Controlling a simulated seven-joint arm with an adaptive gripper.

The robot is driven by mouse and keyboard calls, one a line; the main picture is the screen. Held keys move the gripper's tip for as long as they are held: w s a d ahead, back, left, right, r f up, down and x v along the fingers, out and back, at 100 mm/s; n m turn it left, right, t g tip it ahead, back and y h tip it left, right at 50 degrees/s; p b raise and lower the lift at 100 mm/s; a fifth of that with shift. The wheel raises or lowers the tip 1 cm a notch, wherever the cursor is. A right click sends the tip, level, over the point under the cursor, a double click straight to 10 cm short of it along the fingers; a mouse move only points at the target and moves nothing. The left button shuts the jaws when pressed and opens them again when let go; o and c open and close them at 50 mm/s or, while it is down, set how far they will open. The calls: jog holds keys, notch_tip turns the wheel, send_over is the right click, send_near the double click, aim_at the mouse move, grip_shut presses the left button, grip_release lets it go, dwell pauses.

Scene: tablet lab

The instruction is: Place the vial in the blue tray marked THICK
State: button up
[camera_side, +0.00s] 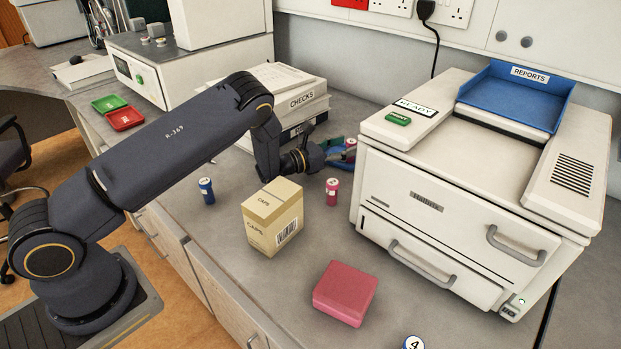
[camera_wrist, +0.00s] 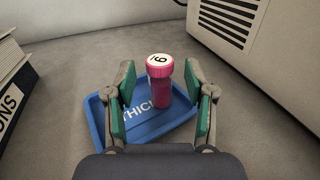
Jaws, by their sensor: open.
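In the wrist view a pink vial (camera_wrist: 160,88) with a white numbered cap stands upright, seemingly on the blue tray (camera_wrist: 90,118) marked THICK. My gripper (camera_wrist: 160,80) is open, with a green-padded finger on each side of the vial and gaps between. In the side view my gripper (camera_side: 338,156) is at the back of the bench, partly hiding the tray and the pink vial (camera_side: 350,143). A second pink vial (camera_side: 332,190) and a blue vial (camera_side: 206,190) stand on the bench.
A CAPS carton (camera_side: 272,222) stands in front of my arm. A large white machine (camera_side: 455,215) is on the right, and stacked binders (camera_side: 300,112) are on the left. A pink box (camera_side: 344,292) and a numbered cap (camera_side: 413,343) are nearer the front.

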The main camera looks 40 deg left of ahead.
jog(key=v, duration=1)
jog(key=shift+s+a, duration=0.1)
jog(key=shift+s, duration=0.2)
